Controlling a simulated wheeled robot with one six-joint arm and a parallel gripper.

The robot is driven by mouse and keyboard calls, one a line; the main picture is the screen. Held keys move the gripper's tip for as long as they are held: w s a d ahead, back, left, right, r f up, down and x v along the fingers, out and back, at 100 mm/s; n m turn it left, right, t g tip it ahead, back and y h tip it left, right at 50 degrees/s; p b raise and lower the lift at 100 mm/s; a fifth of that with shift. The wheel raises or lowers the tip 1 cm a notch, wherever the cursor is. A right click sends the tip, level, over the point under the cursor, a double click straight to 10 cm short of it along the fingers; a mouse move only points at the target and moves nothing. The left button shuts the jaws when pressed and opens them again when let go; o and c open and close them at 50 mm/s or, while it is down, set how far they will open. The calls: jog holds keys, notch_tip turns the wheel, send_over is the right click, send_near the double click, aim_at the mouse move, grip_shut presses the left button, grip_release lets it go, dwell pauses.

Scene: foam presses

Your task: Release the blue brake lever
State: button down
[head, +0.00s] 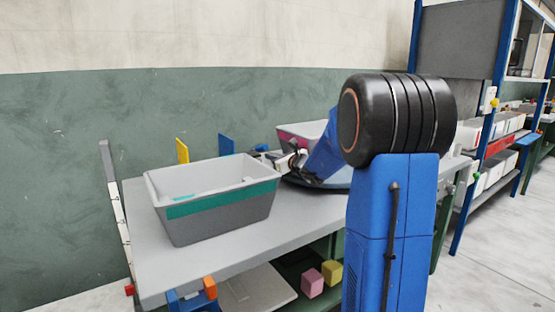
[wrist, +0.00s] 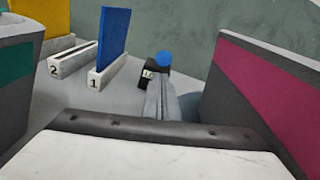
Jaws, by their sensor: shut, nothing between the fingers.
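A round blue knob (wrist: 163,58), which looks like the blue brake lever's end, shows in the wrist view against the green wall. It sits at a small black block (wrist: 153,76) with a white label. My gripper (wrist: 160,82) is shut and empty, its grey fingers pointing at the block and knob. The fingertips are just in front of or touching the block; I cannot tell which. In the head view my gripper (head: 272,158) is low over the back of the table, behind the teal-striped bin. The lever's shaft is hidden.
The teal-striped grey bin (head: 222,214) stands on the grey table (head: 150,262). A magenta-striped bin (wrist: 262,90) is close on my gripper's right. A blue panel (wrist: 115,42) and a yellow panel (wrist: 57,18) stand upright in numbered holders at left.

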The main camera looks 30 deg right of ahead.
jog(key=shift+w+a+f, duration=0.1)
jog(key=shift+w, duration=0.8)
notch_tip(320, 180, up, 2)
jog(key=shift+w+r, duration=0.1)
jog(key=shift+w, duration=0.05)
jog(key=s+d+r, duration=0.1)
jog(key=s, duration=1.6)
jog(key=shift+s+d+r, duration=0.15)
jog(key=shift+d+r, duration=0.05)
jog(key=shift+r, duration=0.15)
